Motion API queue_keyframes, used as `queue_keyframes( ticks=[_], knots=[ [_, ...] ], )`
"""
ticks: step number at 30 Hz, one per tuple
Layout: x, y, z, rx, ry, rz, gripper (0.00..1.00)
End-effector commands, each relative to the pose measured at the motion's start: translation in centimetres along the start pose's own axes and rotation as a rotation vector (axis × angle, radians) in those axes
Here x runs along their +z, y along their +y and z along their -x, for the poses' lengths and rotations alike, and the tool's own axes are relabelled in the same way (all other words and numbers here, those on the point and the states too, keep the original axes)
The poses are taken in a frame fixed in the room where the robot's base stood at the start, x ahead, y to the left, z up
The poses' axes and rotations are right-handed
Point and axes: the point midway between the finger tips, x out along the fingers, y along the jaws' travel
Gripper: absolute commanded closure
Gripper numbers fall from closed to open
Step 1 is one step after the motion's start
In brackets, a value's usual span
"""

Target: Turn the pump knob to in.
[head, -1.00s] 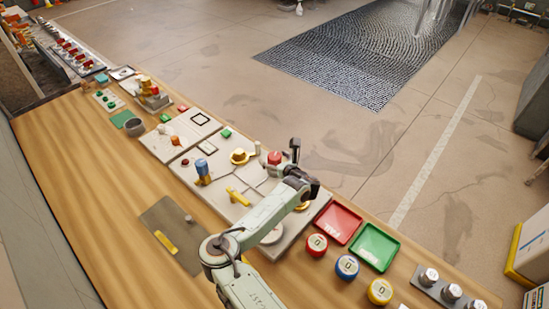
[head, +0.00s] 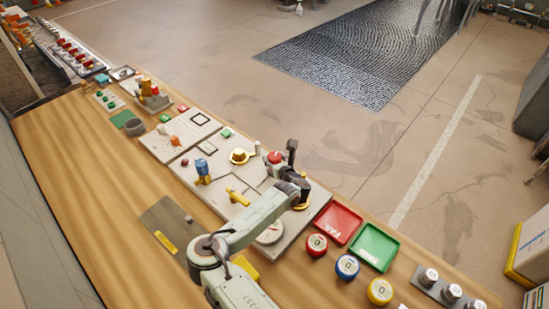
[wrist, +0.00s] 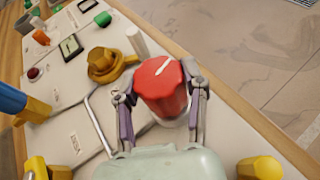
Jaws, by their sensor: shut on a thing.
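A red knob (wrist: 160,88) with a white pointer mark on top stands on the pale panel (wrist: 72,95). In the wrist view its mark points up and to the right. My gripper (wrist: 162,92) is shut on this red knob, one finger on each side. In the head view the red knob (head: 274,157) is at the panel's far edge, with my gripper (head: 282,164) at it. No label saying pump or in can be read, so I cannot tell the knob's setting by name.
A gold knob (wrist: 101,62) is close beside the red one. A blue-topped valve (head: 202,168) and a yellow handle (head: 238,196) share the panel. A red tray (head: 337,223) and a green tray (head: 374,247) lie to the right.

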Motion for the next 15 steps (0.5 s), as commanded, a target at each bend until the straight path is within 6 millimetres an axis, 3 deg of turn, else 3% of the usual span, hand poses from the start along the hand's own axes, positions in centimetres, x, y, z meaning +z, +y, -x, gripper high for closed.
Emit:
queue_keyframes(
  ticks=[15],
  knots=[
    [0.06,0.22,-0.07,-0.369,-0.001,-0.156,0.92]
  ],
)
